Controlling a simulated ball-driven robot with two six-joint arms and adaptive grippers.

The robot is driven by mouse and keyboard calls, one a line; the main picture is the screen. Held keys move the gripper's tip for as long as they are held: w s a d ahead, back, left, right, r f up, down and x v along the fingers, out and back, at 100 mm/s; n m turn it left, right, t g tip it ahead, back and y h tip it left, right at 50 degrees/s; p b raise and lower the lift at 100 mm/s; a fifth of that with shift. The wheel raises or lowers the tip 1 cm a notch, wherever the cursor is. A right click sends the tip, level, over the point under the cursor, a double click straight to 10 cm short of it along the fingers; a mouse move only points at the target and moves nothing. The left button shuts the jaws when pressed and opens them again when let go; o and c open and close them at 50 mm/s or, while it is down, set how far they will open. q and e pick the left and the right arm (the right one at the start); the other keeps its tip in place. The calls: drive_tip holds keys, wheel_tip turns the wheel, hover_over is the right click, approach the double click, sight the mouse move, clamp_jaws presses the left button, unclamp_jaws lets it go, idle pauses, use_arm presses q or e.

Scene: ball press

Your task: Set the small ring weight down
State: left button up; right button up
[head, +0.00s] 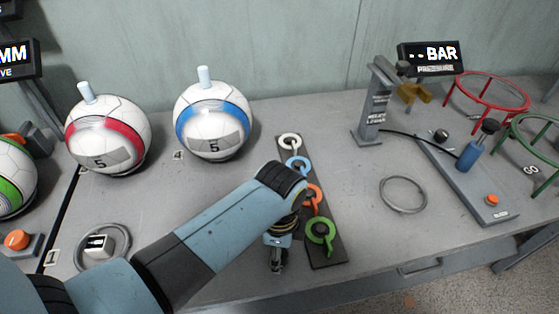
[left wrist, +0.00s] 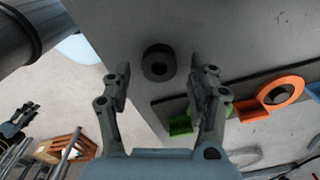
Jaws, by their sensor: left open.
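The small ring weight is a dark ring (left wrist: 158,63) with a hole, lying on the grey table near its edge in the left wrist view. My left gripper (left wrist: 159,68) is open, with one finger on each side of the ring and gaps showing between. In the head view my left gripper (head: 276,268) points down at the front of the table, just left of the green ring tag, and the dark ring cannot be made out there. A small dark hand shape (left wrist: 18,120) at the left wrist view's left edge may be my right gripper; its state is unclear.
A dark strip (head: 328,254) beside my left gripper carries white, blue, orange and green ring tags. Balls with red (head: 107,136) and blue bands (head: 214,122) stand behind. A pump (head: 467,150) and wire ring (head: 403,195) are at right.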

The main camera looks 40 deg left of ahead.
use_arm(q)
wheel_tip(320, 180, up, 11)
drive_tip(key=p, duration=0.1)
drive_tip(key=shift+f, duration=0.2)
drive_tip(key=shift+s, duration=0.1)
idle(0.4)
